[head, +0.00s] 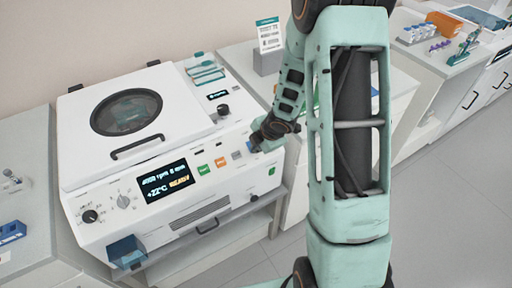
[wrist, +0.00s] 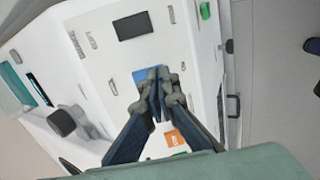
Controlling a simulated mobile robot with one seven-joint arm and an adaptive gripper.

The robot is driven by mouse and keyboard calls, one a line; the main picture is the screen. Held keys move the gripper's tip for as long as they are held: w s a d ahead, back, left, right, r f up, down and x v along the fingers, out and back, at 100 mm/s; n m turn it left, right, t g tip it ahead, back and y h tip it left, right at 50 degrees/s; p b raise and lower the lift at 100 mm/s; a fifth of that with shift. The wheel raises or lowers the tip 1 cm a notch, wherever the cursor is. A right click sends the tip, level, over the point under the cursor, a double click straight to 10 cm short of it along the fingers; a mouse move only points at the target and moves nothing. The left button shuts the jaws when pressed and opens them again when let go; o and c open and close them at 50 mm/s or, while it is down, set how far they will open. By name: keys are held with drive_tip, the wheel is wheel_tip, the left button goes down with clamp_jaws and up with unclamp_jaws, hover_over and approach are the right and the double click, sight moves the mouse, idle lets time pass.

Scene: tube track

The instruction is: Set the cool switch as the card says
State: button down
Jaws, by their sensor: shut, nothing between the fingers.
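The white machine (head: 150,225) has a lidded top and a sloped front panel. Its dark display (head: 166,182) reads about 4000 rpm, 8 min and +22 °C, with an orange patch. A blue switch (wrist: 139,75) lies under my fingertips in the wrist view, partly hidden by them. My gripper (wrist: 160,74) is shut and empty, with its tips over the switch; I cannot tell whether they touch it. In the head view my gripper (head: 257,143) is at the panel's right end. The printed card (head: 269,36) stands behind; its lines are too small to read surely.
An orange button (head: 220,162) and a green button (head: 203,169) sit left of my gripper. A black knob (head: 223,110) and a small display (head: 218,95) are above. A blue bin (head: 127,251) hangs at the front.

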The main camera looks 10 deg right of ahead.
drive_tip(key=shift+f+b, duration=0.6)
drive_tip(key=shift+f, duration=0.05)
drive_tip(key=shift+r+p, duration=0.25)
drive_tip(key=shift+p, duration=0.05)
drive_tip(key=shift+r, duration=0.15)
drive_tip(key=shift+r+p, duration=0.7)
drive_tip(key=shift+p, duration=0.05)
